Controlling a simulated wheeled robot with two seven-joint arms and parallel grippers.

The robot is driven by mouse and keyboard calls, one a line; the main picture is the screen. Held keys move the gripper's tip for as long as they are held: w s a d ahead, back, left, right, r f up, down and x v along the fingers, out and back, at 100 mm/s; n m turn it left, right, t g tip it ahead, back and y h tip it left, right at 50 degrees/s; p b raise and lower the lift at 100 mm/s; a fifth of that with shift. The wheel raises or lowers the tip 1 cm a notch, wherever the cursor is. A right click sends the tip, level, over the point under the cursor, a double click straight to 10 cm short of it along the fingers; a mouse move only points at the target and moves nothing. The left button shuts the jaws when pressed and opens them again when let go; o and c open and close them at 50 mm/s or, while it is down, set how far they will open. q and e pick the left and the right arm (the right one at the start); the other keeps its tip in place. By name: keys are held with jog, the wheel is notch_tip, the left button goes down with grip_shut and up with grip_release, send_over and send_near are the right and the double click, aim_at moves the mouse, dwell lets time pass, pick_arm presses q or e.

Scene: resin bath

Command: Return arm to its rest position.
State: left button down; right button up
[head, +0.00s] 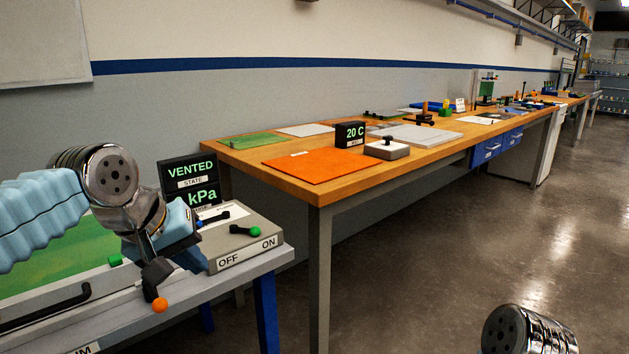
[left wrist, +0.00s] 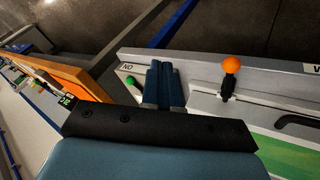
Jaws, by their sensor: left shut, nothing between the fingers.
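My left arm comes in from the left in the head view, with a pale blue sleeve and a shiny metal joint. Its left gripper (head: 190,258) is low over the near grey bench (head: 215,290), beside the OFF/ON box, partly hidden by my own wrist. In the left wrist view the two blue fingers (left wrist: 164,68) are together with nothing between them. They lie between a green knob (left wrist: 130,80) and an orange-knobbed lever (left wrist: 230,66). I cannot tell whether they touch the bench. My right gripper is out of view; only a metal joint of my right arm shows at bottom right.
The OFF/ON box (head: 247,250) has a green-knobbed lever. Behind it stand the VENTED and kPa displays (head: 190,170). The orange-knobbed lever (head: 159,304) is at the bench front. A long wooden bench (head: 380,180) extends right, with an orange mat (head: 315,165). The floor at right is clear.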

pick_arm(q)
jog(key=w+d+f+m+g, duration=0.1)
jog(key=d+f, duration=0.1)
jog(key=f, duration=1)
jog(key=w+d+f+g+h, duration=0.1)
jog(key=d+f, duration=0.1)
jog(key=f, duration=0.9)
jog(key=w+d+f+m+g, duration=0.1)
jog(key=w+d+f, duration=0.1)
jog(key=f, duration=1)
jog(key=s+d+f+g, duration=0.2)
jog(key=s+f, duration=1.7)
jog(key=f, duration=0.2)
jog(key=shift+s+d, duration=0.15)
jog(key=shift+s, duration=0.15)
